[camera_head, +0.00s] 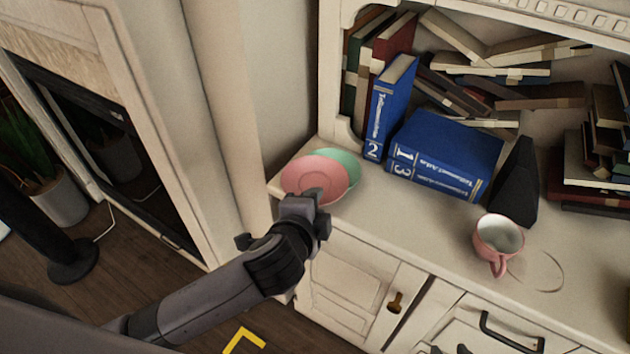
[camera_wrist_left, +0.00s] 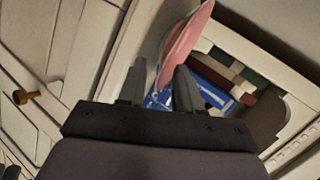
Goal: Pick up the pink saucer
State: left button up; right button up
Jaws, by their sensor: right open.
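The pink saucer (camera_head: 312,172) stands tilted at the left end of the cabinet top, overlapping a green saucer (camera_head: 346,163) behind it. My left gripper (camera_head: 312,196) is at the pink saucer's lower edge and hides part of it. In the left wrist view, the pink saucer (camera_wrist_left: 187,35) shows nearly edge-on beyond the parted fingers of my left gripper (camera_wrist_left: 158,85). Whether the fingers touch it, I cannot tell. Only small dark tips of my right gripper (camera_head: 450,349) show at the bottom edge of the head view, well away from the saucers.
A pink cup (camera_head: 497,240) stands right of the saucers, by a faint ring-shaped outline. Blue books (camera_head: 447,152) and a black pointed object (camera_head: 516,185) stand behind. The cabinet top (camera_head: 400,222) is clear between saucers and cup. A knob (camera_head: 395,302) sticks out below.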

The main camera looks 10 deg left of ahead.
pick_arm(q)
grip_shut()
jog(key=shift+r, duration=0.15)
notch_tip(320, 180, up, 20)
jog(key=p, duration=0.3)
